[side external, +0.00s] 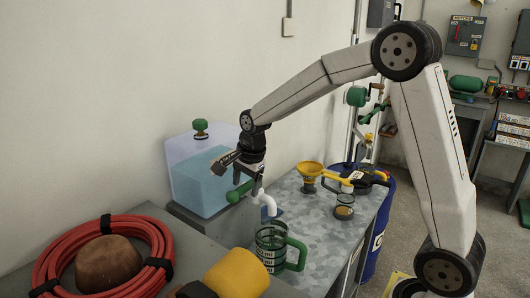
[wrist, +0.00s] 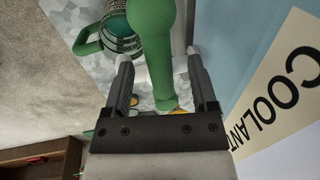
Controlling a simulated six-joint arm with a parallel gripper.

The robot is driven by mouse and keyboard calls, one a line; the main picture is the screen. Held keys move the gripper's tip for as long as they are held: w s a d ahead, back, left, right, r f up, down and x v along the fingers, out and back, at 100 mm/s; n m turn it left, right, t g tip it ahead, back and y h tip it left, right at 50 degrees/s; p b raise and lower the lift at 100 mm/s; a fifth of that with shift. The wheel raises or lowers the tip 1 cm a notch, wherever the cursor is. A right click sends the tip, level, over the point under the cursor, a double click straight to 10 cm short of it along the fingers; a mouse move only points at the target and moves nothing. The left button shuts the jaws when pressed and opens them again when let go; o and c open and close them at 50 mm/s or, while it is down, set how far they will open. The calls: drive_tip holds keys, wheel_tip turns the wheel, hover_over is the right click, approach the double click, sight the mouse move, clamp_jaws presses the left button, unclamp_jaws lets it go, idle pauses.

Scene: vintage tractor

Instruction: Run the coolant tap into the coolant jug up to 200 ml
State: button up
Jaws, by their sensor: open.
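The coolant tank (side external: 200,172) is translucent with blue liquid and stands against the wall. Its tap has a green lever (side external: 238,193) and a white downturned spout (side external: 266,204). The green-handled coolant jug (side external: 272,250) stands upright below the spout. It also shows at the top of the wrist view (wrist: 120,38), partly cut off. I cannot read its level or tell whether coolant flows. My gripper (side external: 251,183) is at the tap. In the wrist view its open fingers (wrist: 158,62) lie on either side of the green lever (wrist: 153,45), with gaps visible.
A blue drum (side external: 380,235) stands beyond the bench.

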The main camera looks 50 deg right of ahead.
sight(229, 195)
drive_tip(key=shift+a, duration=0.15)
drive_tip(key=shift+s+a, duration=0.15)
drive_tip(key=shift+a, duration=1.5)
drive_tip(key=shift+s+a, duration=0.15)
drive_tip(key=shift+a, duration=1.5)
drive_tip(key=shift+r, duration=0.15)
wheel_tip(229, 195, up, 7)
drive_tip(key=s, duration=0.1)
drive_tip(key=shift+s+r, duration=0.2)
drive_tip(key=shift+s, duration=0.05)
drive_tip(key=s+d+f+n, duration=0.1)
drive_tip(key=s+f+n, duration=1.3)
drive_tip(key=n, duration=0.3)
drive_tip(key=shift+s+f+n, duration=0.4)
drive_tip(key=shift+s, duration=0.45)
